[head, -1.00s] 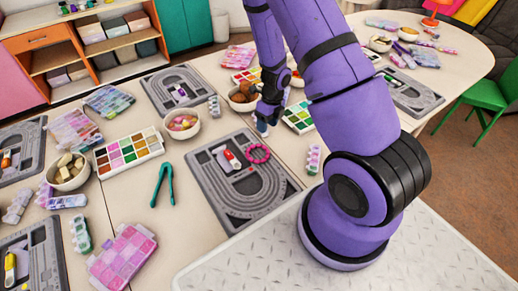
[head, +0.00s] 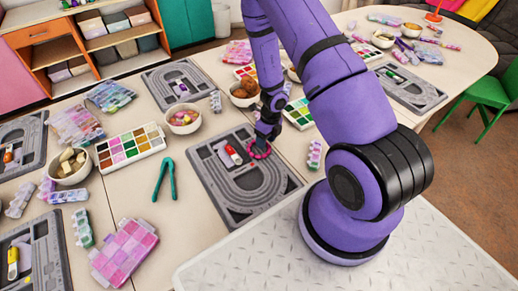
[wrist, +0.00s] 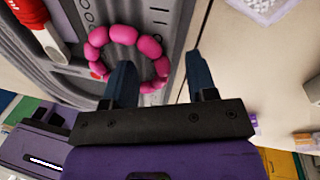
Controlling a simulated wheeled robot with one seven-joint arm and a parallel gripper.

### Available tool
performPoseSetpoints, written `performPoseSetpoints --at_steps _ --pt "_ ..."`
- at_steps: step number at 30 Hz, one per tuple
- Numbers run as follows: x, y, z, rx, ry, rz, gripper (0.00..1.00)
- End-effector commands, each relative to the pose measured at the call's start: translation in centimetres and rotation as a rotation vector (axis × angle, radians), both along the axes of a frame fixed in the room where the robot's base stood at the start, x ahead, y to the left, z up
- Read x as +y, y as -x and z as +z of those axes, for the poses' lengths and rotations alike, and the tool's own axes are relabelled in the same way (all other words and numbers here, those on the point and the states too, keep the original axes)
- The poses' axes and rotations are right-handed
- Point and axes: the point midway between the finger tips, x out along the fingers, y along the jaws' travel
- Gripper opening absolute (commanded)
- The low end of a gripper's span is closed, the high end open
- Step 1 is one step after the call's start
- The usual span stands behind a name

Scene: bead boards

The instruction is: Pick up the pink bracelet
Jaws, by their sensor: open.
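The pink bracelet (head: 259,150) is a ring of chunky beads lying at the right edge of the grey bead board (head: 240,203). In the wrist view the bracelet (wrist: 128,40) lies just beyond my fingers. My gripper (head: 264,138) is over the board's right edge, at the bracelet. In the wrist view my gripper (wrist: 158,78) is open with nothing held. Its left finger overlaps the bracelet's ring and its right finger is outside the ring, so the bracelet's right side shows between them. I cannot tell how far the fingertips are above the board.
A red-and-white tube (head: 233,154) lies on the board; it also shows in the wrist view (wrist: 40,28). Teal tweezers (head: 164,180) and a paint-like colour tray (head: 130,146) lie to the left. A bowl (head: 184,121) stands behind. A small bead box (head: 315,155) lies to the right.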

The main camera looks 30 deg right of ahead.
Motion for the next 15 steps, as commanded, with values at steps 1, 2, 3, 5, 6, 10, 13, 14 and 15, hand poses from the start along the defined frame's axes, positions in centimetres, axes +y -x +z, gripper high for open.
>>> performPoseSetpoints --at_steps 1,2,3,5,6,10,13,14,15 --pt "0.00 -0.01 0.01 0.000 0.000 0.000 0.52" --pt "0.00 -0.01 0.02 0.000 0.000 0.000 0.52" --pt "0.01 -0.01 0.03 0.000 0.000 0.000 0.52" --pt "0.01 -0.01 0.03 0.000 0.000 0.001 0.43" --pt "0.01 -0.01 0.03 0.000 0.000 0.001 0.34" --pt "0.00 -0.01 0.04 0.000 0.000 0.001 0.04" --pt "0.01 -0.01 0.05 0.000 0.000 0.001 0.00" --pt "0.01 -0.01 0.05 0.000 0.000 0.001 0.00" --pt "0.01 -0.01 0.05 0.000 0.000 0.001 0.00"
